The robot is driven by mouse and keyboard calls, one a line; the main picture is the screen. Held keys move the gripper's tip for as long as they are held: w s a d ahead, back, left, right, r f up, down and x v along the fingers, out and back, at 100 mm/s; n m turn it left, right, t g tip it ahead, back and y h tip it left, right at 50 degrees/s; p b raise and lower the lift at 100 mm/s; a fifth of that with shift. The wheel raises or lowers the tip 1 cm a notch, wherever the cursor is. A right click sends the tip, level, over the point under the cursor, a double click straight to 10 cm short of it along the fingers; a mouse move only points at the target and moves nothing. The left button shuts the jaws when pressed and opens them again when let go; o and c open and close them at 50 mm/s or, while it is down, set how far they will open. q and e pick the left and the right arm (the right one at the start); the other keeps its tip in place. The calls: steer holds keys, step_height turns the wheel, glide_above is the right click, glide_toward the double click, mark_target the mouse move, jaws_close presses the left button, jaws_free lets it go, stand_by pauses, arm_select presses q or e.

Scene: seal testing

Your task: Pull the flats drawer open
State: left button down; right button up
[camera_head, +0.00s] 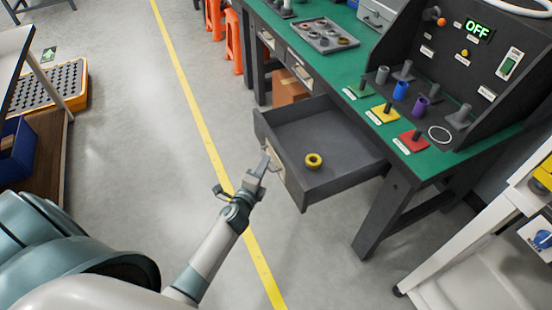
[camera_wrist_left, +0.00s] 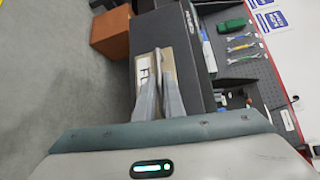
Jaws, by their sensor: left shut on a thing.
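The flats drawer (camera_head: 330,150) is pulled well out from under the green-topped bench, and a yellow ring (camera_head: 314,160) lies on its floor. My left gripper (camera_head: 267,163) is at the drawer's front face, shut on the handle (camera_head: 276,168). In the left wrist view my left gripper's fingers (camera_wrist_left: 157,75) are close together over the pale label and handle area of the drawer front (camera_wrist_left: 150,62). The fingers hide part of the handle. My right gripper is not in view.
The bench (camera_head: 345,75) carries a tray of rings (camera_head: 323,36) and a dark test panel (camera_head: 470,60) reading OFF. Two closed drawers are further left. Floor left of the drawer is clear.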

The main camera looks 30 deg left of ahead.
arm_select(q)
steer(key=shift+s+a, duration=0.2)
steer(key=shift+s, duration=0.05)
steer(key=c, duration=1.8)
jaws_free()
steer(key=shift+c, duration=0.2)
